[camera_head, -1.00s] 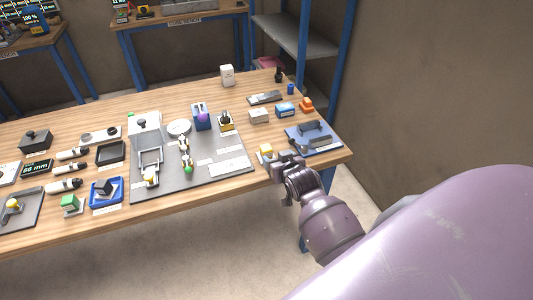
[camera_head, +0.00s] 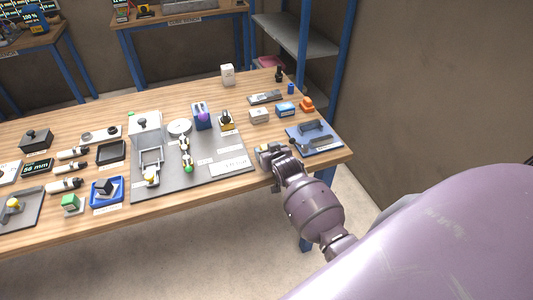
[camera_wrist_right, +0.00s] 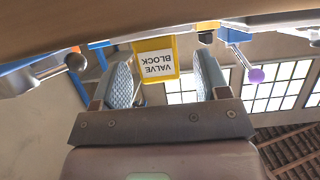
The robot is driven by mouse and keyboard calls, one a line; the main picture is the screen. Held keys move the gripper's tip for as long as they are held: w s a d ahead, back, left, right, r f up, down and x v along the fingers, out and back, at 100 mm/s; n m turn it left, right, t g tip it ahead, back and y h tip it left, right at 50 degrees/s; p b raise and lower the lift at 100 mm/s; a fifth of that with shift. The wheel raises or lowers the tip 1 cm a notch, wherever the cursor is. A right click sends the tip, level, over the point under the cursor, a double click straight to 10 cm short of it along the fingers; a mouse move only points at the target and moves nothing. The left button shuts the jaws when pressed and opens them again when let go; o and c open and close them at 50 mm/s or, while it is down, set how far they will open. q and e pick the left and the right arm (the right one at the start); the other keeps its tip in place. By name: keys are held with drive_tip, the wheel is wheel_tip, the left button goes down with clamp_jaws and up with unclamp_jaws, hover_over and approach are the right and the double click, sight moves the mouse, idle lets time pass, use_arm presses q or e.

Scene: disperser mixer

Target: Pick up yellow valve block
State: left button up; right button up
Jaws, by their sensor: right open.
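The yellow valve block (camera_wrist_right: 155,46) shows in the right wrist view with a white label reading "VALVE BLOCK" upside down. It lies between the two spread fingers of my right gripper (camera_wrist_right: 163,66), with a visible gap to the right-hand finger. I cannot tell whether the left-hand finger touches it. In the head view my right gripper (camera_head: 269,155) is at the table's front edge, right of the grey mat, and hides the block. My right gripper is open. My left gripper is not in view.
A blue tray with grey fittings (camera_head: 314,149) sits close to the right of my gripper. The grey mat (camera_head: 206,177) with mixer parts lies to its left. A lever with a purple knob (camera_wrist_right: 255,75) shows in the wrist view. The wooden table (camera_head: 165,205) has a bare front strip.

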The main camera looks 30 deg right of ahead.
drive_tip(key=c, duration=1.1)
drive_tip(key=shift+r, duration=0.1)
drive_tip(key=shift+c, duration=0.2)
